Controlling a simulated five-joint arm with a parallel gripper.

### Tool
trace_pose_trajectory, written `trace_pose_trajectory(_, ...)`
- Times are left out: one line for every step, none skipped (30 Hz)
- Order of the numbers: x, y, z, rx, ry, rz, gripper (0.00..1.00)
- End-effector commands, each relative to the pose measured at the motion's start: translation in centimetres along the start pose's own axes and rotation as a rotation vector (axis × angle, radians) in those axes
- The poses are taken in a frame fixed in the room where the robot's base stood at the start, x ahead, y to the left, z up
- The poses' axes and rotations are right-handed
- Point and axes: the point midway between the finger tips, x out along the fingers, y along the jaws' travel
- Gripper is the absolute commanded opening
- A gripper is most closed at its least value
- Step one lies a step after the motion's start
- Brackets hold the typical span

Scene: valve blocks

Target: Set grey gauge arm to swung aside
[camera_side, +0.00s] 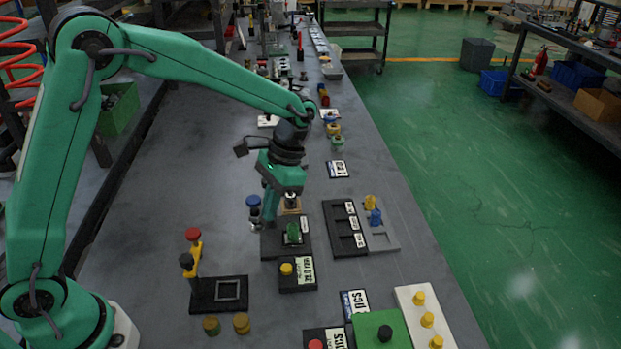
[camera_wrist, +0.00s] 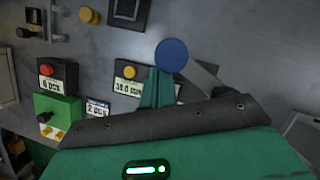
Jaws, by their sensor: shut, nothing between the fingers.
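The grey gauge arm (camera_wrist: 205,78) shows in the wrist view as a grey bar running from a blue round knob (camera_wrist: 171,55) down to the right, partly hidden by my gripper's body. In the side view the blue knob (camera_side: 253,201) stands on a grey post at the left of a black base (camera_side: 272,243) with a green block (camera_side: 292,233) on it. My gripper (camera_side: 271,212) is shut and empty, pointing down just right of the knob. In the wrist view my gripper (camera_wrist: 157,80) is close beside the knob; I cannot tell whether they touch. The arm's exact angle is unclear.
A yellow-button box (camera_side: 297,274) sits just in front of the base. A yellow arm with a red knob (camera_side: 193,234) stands front left beside a black plate (camera_side: 205,296). A black slotted tray (camera_side: 335,212) lies to the right. The bench left of the knob is clear.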

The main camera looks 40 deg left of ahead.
Motion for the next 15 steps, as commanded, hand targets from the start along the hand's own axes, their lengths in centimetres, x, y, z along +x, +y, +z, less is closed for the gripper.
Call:
trace_pose_trajectory(0.1, -0.1, 0.3, -0.001, 0.000, 0.002, 0.00)
trace_pose_trajectory(0.1, -0.2, 0.4, -0.001, 0.000, 0.003, 0.00)
trace_pose_trajectory(0.2, -0.3, 0.6, -0.001, 0.001, 0.004, 0.00)
trace_pose_trajectory(0.2, -0.4, 0.7, -0.001, 0.000, 0.005, 0.00)
trace_pose_trajectory(0.3, -0.5, 0.8, -0.001, 0.000, 0.005, 0.00)
trace_pose_trajectory(0.3, -0.6, 1.0, -0.002, 0.000, 0.006, 0.00)
trace_pose_trajectory(0.4, -0.6, 1.0, -0.002, 0.000, 0.007, 0.00)
trace_pose_trajectory(0.4, -0.7, 1.1, -0.002, 0.001, 0.007, 0.00)
trace_pose_trajectory(0.4, -0.7, 1.2, -0.002, 0.001, 0.008, 0.00)
trace_pose_trajectory(0.4, -0.8, 1.2, -0.002, 0.002, 0.008, 0.00)
trace_pose_trajectory(0.4, -0.8, 1.3, -0.001, 0.002, 0.009, 0.00)
trace_pose_trajectory(0.5, -0.8, 1.3, -0.001, 0.003, 0.009, 0.00)
trace_pose_trajectory(0.5, -0.9, 1.4, -0.001, 0.003, 0.010, 0.00)
trace_pose_trajectory(0.5, -0.9, 1.4, -0.001, 0.003, 0.010, 0.00)
trace_pose_trajectory(0.5, -0.9, 1.4, -0.001, 0.003, 0.010, 0.00)
